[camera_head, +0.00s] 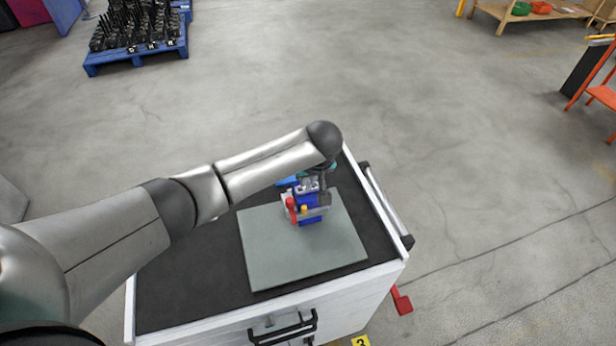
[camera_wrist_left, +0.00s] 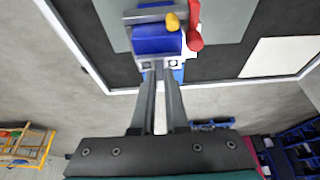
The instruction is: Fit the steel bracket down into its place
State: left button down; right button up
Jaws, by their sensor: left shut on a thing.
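A small jack assembly (camera_head: 310,213) with a blue body, a red handle and a yellow knob stands on a grey-green mat (camera_head: 270,265). In the left wrist view its blue body (camera_wrist_left: 157,40) is just beyond my fingertips. My left gripper (camera_head: 325,186) is low at the back right of the assembly, partly hidden by its own wrist. In the left wrist view my left gripper (camera_wrist_left: 161,72) is shut on a light grey piece with dark holes, apparently the steel bracket (camera_wrist_left: 147,65). The bracket is against or very near the blue body; I cannot tell whether it is seated. My right gripper is not in view.
The mat lies on the dark top of a white cart (camera_head: 190,285). A blue item (camera_head: 287,181) lies just behind the assembly. The cart's handle rail (camera_head: 386,205) runs along its right side. A blue pallet with black parts (camera_head: 137,40) stands far off. Open floor surrounds the cart.

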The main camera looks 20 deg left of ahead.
pick_arm(q)
jog(key=shift+f, duration=0.25)
jog(key=c, duration=0.8)
grip_release()
jog(key=shift+c, duration=0.2)
jog(key=shift+r, duration=0.1)
jog(key=v, duration=1.5)
jog(key=shift+p, duration=0.45)
